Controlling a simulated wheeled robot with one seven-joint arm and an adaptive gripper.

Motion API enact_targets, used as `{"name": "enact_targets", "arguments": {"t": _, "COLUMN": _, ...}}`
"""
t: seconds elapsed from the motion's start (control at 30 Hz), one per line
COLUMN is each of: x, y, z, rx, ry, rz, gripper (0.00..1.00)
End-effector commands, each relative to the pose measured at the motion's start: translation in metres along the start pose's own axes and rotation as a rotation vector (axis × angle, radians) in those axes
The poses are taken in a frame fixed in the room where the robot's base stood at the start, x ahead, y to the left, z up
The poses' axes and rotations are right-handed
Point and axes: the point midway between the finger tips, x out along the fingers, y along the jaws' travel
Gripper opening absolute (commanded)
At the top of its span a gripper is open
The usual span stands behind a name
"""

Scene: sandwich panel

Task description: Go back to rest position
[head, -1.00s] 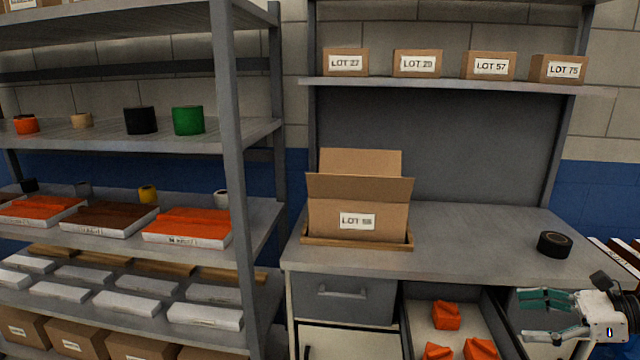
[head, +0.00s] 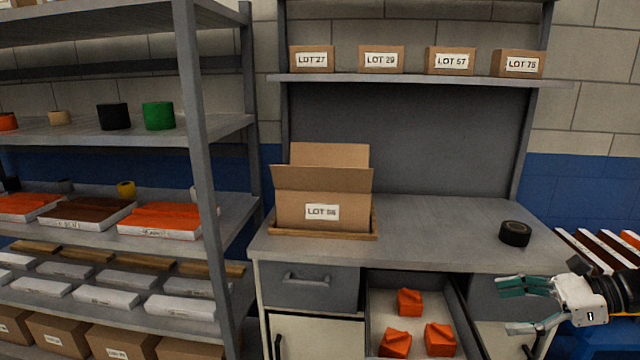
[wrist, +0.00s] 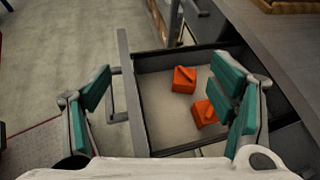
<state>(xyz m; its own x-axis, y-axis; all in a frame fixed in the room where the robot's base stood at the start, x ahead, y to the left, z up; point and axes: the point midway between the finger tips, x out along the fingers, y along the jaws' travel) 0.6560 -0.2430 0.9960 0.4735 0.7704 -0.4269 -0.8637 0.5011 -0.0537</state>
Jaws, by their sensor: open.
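My gripper (head: 530,306) is at the lower right in the head view, in front of the workbench and to the right of the open drawer (head: 457,318). Its two teal-padded fingers are spread with nothing between them. In the wrist view my gripper (wrist: 165,100) also shows wide apart, and the open drawer (wrist: 145,115) lies beyond the fingers. Orange blocks lie in the drawer, one of them (head: 409,302) near its back. In the wrist view one orange block (wrist: 184,79) shows clear and another (wrist: 205,112) is partly hidden by the right finger.
On the workbench (head: 430,225) stand an open carton labelled LOT (head: 322,212) in a wooden tray (head: 373,222) and a black tape roll (head: 514,233). A loaded shelf rack (head: 205,180) stands at left. In the wrist view, open floor (wrist: 75,30) shows left of the drawer.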

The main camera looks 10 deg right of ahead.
Motion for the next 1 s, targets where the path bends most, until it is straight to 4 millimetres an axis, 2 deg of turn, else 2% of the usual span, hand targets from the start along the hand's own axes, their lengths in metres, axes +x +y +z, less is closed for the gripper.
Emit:
{"name": "enact_targets", "arguments": {"t": 0.27, "x": 0.038, "y": 0.017, "z": 0.029, "rx": -0.152, "ry": 0.069, "rz": 0.128, "gripper": 0.77}}
{"name": "enact_targets", "arguments": {"t": 0.47, "x": 0.078, "y": 0.048, "z": 0.056, "rx": -0.34, "ry": 0.149, "rz": 0.277, "gripper": 0.77}}
{"name": "enact_targets", "arguments": {"t": 0.6, "x": 0.109, "y": 0.087, "z": 0.072, "rx": -0.535, "ry": 0.223, "rz": 0.422, "gripper": 0.77}}
{"name": "enact_targets", "arguments": {"t": 0.73, "x": 0.13, "y": 0.126, "z": 0.078, "rx": -0.721, "ry": 0.29, "rz": 0.554, "gripper": 0.77}}
{"name": "enact_targets", "arguments": {"t": 0.87, "x": 0.144, "y": 0.166, "z": 0.074, "rx": -0.912, "ry": 0.353, "rz": 0.679, "gripper": 0.77}}
{"name": "enact_targets", "arguments": {"t": 1.0, "x": 0.153, "y": 0.205, "z": 0.06, "rx": -1.121, "ry": 0.417, "rz": 0.806, "gripper": 0.77}}
